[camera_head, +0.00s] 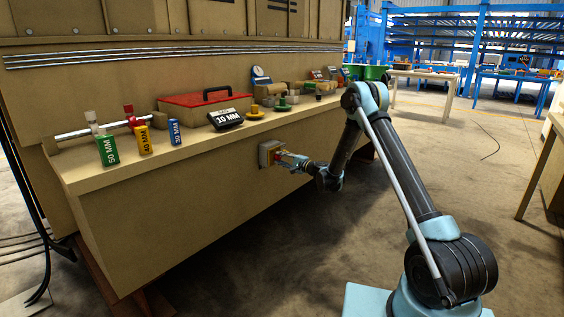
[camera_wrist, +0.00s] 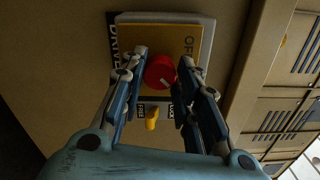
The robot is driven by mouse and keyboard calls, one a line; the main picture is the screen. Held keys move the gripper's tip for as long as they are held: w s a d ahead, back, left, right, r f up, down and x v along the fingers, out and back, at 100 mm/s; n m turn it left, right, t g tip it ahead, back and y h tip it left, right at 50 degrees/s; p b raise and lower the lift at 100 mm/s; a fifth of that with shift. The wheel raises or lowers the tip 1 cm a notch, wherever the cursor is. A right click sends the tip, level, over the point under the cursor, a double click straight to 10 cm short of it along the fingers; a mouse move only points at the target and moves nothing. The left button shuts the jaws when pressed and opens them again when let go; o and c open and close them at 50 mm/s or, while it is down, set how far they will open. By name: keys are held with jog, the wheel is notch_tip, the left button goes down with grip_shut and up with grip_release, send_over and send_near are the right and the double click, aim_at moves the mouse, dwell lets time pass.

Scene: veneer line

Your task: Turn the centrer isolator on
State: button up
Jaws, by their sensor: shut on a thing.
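The isolator is a grey box with a yellow plate (camera_wrist: 165,38) and a round red knob (camera_wrist: 160,72), seen in the wrist view. In the head view the isolator (camera_head: 265,152) is on the front face of the tan bench. My gripper (camera_wrist: 161,66) has one finger on each side of the red knob and is shut on it. In the head view my gripper (camera_head: 290,160) reaches the isolator from the right. A pale mark shows on the knob. Lettering that seems to read OFF is on the plate, partly behind the right finger. A small yellow piece (camera_wrist: 152,118) is below the knob.
The floor to the right of the bench is largely open around my arm.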

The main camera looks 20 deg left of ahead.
jog(key=shift+w+d, duration=0.2)
jog(key=o, duration=1)
jog(key=shift+f, duration=0.1)
jog(key=shift+c, duration=0.2)
jog(key=shift+o, duration=0.6)
jog(key=shift+s+a, duration=0.1)
jog(key=v, duration=1.2)
